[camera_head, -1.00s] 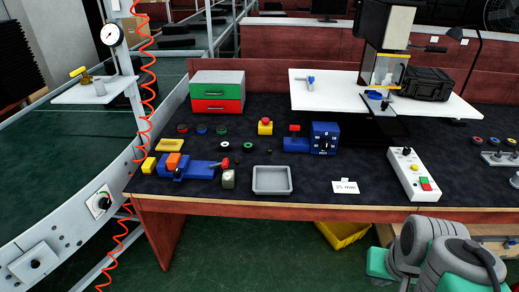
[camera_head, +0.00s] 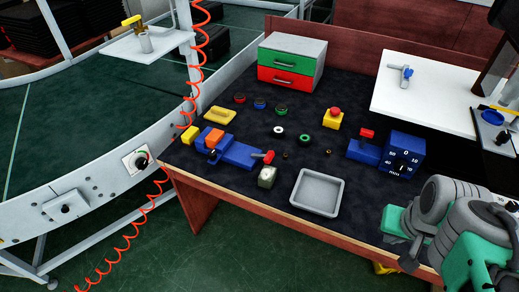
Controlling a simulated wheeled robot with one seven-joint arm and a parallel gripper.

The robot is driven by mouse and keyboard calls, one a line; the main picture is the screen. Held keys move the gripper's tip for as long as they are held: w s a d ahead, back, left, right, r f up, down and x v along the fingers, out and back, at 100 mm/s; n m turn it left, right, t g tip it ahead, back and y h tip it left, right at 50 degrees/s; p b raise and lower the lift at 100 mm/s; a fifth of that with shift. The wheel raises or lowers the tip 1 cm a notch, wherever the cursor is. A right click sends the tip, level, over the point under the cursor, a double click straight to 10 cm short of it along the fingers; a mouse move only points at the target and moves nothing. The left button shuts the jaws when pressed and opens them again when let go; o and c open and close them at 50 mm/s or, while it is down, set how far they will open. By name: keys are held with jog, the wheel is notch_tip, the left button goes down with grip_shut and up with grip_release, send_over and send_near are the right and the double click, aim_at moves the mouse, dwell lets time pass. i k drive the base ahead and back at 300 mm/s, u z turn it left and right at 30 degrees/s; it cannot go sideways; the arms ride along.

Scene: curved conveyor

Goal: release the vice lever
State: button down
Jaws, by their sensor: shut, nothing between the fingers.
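A blue vice (camera_head: 239,155) lies on the dark bench top, left of the middle. An orange block (camera_head: 214,139) sits at its left end, next to a yellow piece. A red lever (camera_head: 268,156) stands at the vice's right end. Whether the jaws are tight on the block cannot be told. My gripper is not in view; only grey and teal links of my arm show at the lower right, well to the right of the vice.
A blue gauge (camera_head: 404,154) with another red-handled part (camera_head: 367,133) stands to the right. A green-and-red drawer box (camera_head: 291,62) is behind. The curved conveyor (camera_head: 90,193) runs along the left.

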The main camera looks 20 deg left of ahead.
aim_at(267, 158)
jog(key=u, duration=0.9)
jog(key=i, duration=0.9)
jog(key=u, duration=1)
